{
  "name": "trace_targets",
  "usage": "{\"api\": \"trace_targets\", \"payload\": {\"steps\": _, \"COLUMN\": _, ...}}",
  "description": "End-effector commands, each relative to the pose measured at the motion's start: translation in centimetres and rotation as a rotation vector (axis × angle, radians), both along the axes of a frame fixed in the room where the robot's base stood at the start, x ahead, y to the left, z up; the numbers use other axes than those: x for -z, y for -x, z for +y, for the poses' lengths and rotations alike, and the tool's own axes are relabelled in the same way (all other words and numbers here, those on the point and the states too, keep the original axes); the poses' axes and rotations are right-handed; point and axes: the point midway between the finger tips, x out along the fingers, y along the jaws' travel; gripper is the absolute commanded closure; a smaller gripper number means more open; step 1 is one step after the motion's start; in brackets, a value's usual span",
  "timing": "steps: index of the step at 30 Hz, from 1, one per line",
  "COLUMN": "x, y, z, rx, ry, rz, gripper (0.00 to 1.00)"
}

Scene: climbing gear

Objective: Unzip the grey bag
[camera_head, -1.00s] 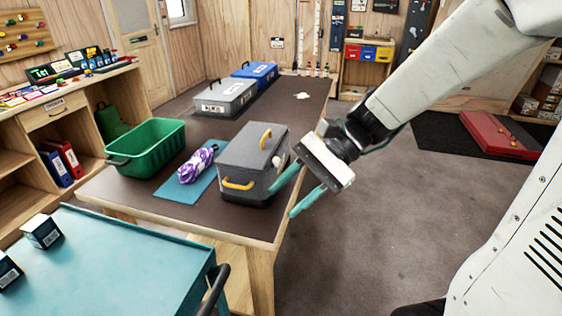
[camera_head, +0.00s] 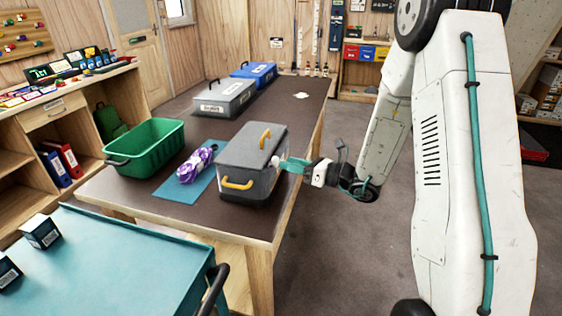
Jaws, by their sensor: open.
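The grey bag (camera_head: 251,158) stands upright on the brown table near its front right edge. It is box-shaped, with a yellow handle on top and another on its front side. My gripper (camera_head: 283,163) is at the bag's right side, its teal fingers pointing left at a small pale round piece (camera_head: 275,161) near the bag's upper edge. The jaws are open. I cannot tell whether a finger touches the bag or the pale piece. The zip line is too small to make out, and the bag's top looks closed.
A green crate (camera_head: 121,163) and a purple-white rope bundle (camera_head: 197,165) on a blue mat (camera_head: 179,189) lie left of the bag. Grey (camera_head: 224,97) and blue (camera_head: 254,73) boxes stand behind. A teal cart (camera_head: 130,262) is in front. Floor to the right is clear.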

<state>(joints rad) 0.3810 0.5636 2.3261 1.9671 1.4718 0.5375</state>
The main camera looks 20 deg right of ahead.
Motion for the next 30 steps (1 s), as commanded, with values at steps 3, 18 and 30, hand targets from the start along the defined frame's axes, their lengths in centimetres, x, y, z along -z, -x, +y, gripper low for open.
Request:
{"api": "trace_targets", "payload": {"steps": 3, "x": 0.0, "y": -1.3, "z": 1.5, "rx": -0.004, "ry": 0.001, "rz": -0.001, "gripper": 0.59}}
{"api": "trace_targets", "payload": {"steps": 18, "x": 0.0, "y": -2.7, "z": 2.8, "rx": -0.002, "ry": 0.002, "rz": -0.001, "gripper": 0.62}}
{"api": "trace_targets", "payload": {"steps": 30, "x": -0.1, "y": -3.1, "z": 2.4, "rx": -0.001, "ry": 0.002, "rz": -0.002, "gripper": 1.0}}
